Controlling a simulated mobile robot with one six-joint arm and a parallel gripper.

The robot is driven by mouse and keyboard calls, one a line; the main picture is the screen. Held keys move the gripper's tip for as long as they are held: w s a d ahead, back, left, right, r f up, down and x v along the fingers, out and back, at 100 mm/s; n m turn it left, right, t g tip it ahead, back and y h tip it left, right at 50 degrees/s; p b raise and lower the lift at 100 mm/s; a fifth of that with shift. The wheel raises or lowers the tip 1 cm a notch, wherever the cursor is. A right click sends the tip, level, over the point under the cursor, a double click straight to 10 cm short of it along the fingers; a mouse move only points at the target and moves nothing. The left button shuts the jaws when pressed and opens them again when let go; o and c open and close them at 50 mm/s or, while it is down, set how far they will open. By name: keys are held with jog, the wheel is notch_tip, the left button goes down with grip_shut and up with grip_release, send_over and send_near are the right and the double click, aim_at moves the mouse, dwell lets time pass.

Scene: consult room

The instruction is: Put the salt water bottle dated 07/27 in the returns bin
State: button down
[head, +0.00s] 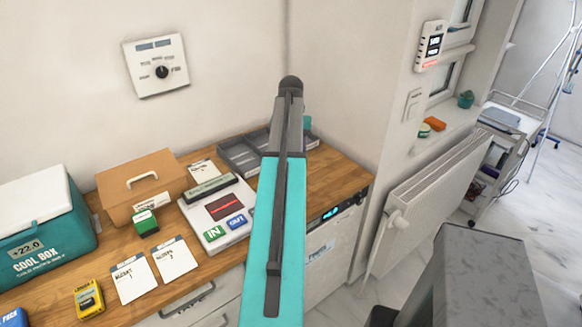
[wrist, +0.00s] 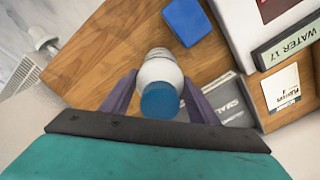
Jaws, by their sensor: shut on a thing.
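In the wrist view my gripper (wrist: 160,82) is shut on a white bottle (wrist: 157,66) with a blue cap (wrist: 160,100). The purple fingers are on either side of it, and the cap faces the camera. No date can be read on the bottle. It is over or near the wooden counter; I cannot tell the height. In the head view my teal and grey arm hides the bottle and fingers. I cannot identify a returns bin by any readable label. A grey divided tray (head: 236,156) sits at the back of the counter, partly behind my arm.
On the counter (head: 330,178) stand a teal cool box (head: 50,225), a tan handled box (head: 143,186), a white device (head: 212,232) with IN and OUT pads, white cards (head: 132,277) and a yellow device (head: 88,298). A radiator (head: 440,190) is at right.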

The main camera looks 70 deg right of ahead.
jog(key=shift+r, duration=0.2)
jog(key=shift+r+p, duration=3.15)
jog(key=shift+r, duration=1.7)
jog(key=shift+s, duration=0.1)
